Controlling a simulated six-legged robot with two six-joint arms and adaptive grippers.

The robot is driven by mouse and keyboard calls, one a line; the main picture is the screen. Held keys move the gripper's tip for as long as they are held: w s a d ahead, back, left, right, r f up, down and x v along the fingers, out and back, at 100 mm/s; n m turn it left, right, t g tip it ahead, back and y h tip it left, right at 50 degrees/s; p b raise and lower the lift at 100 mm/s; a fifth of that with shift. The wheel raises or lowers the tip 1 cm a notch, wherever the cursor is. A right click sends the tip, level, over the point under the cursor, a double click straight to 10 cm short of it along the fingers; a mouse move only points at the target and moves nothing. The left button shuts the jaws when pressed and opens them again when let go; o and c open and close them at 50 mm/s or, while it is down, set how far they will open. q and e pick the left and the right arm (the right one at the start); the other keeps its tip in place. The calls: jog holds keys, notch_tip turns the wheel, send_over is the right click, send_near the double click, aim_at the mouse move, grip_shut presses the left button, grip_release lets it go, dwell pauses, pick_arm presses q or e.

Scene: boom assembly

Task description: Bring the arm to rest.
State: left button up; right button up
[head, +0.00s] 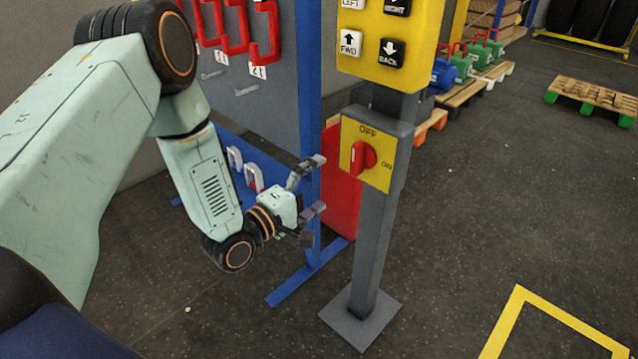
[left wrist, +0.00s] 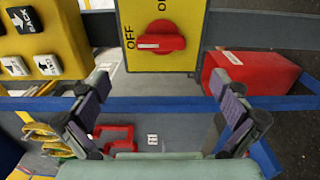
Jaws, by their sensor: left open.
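My left gripper (head: 319,184) is open and empty, to the left of the grey control post (head: 372,235) and apart from it. In the left wrist view its two fingers (left wrist: 158,88) stand wide apart with nothing between them. The red rotary switch (head: 362,157) sits on a yellow plate (head: 380,178) marked OFF at the top and ON at the right. The switch handle stands upright, in line with OFF. In the left wrist view the switch (left wrist: 155,44) is beyond the fingertips, untouched. My right gripper is not in view.
A yellow button box (head: 376,50) tops the post. A blue-framed tool board (head: 308,90) with red hooks stands close behind my left gripper. A red box (head: 342,185) is behind the post. Pallets (head: 592,98) stand farther back. The floor at right is mostly clear.

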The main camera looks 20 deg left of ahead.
aim_at(353, 162)
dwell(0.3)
pick_arm(q)
jog(key=x, duration=1.2)
jog(key=shift+f, duration=0.1)
